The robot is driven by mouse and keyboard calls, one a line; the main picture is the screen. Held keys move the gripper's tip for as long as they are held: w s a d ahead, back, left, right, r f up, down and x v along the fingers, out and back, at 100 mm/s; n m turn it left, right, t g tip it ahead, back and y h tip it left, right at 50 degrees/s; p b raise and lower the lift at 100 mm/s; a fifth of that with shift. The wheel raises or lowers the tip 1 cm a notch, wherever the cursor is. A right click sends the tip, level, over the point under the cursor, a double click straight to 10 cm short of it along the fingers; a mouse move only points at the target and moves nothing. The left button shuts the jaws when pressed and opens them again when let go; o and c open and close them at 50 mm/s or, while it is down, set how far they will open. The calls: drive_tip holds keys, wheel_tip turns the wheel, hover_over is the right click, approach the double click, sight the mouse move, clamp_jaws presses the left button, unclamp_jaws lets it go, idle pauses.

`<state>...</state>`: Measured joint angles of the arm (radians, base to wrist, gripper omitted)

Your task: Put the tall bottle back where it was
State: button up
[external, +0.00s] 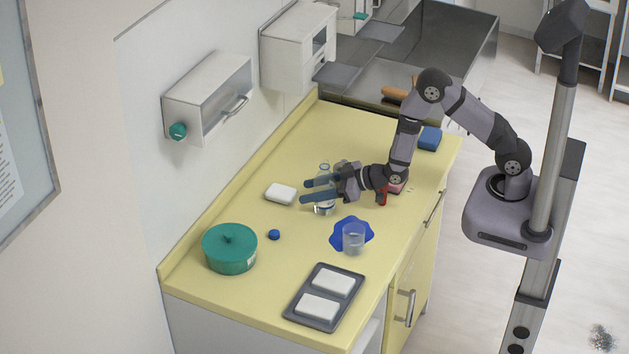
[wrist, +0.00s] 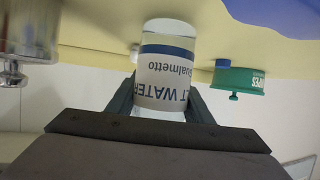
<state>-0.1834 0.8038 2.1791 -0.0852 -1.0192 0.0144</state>
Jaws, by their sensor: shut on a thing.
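The tall bottle (external: 325,209) is clear, with a narrow neck and a white and blue label. My gripper (external: 318,190) reaches across the yellow counter from the right, with its fingers on both sides of the bottle. That view is upside down, with the counter at the top. The bottle looks upright in the external view. I cannot tell whether its base touches the counter. The fingers hide part of its body.
A white block (external: 281,194) lies left of the bottle. A blue mat (external: 339,236) with a clear cup (external: 354,238) is in front. A shiny metal object (wrist: 12,75) is cut off.

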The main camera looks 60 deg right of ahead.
drive_tip(key=shift+f, duration=0.2)
drive_tip(key=o, duration=1.2)
drive_tip(key=shift+r, duration=0.15)
drive_tip(key=shift+r, duration=0.15)
drive_tip(key=shift+s+d, duration=0.1)
drive_tip(key=shift+s, duration=0.2)
drive_tip(key=v, duration=0.9)
drive_tip(key=shift+r+p, duration=0.2)
drive_tip(key=shift+p, duration=0.2)
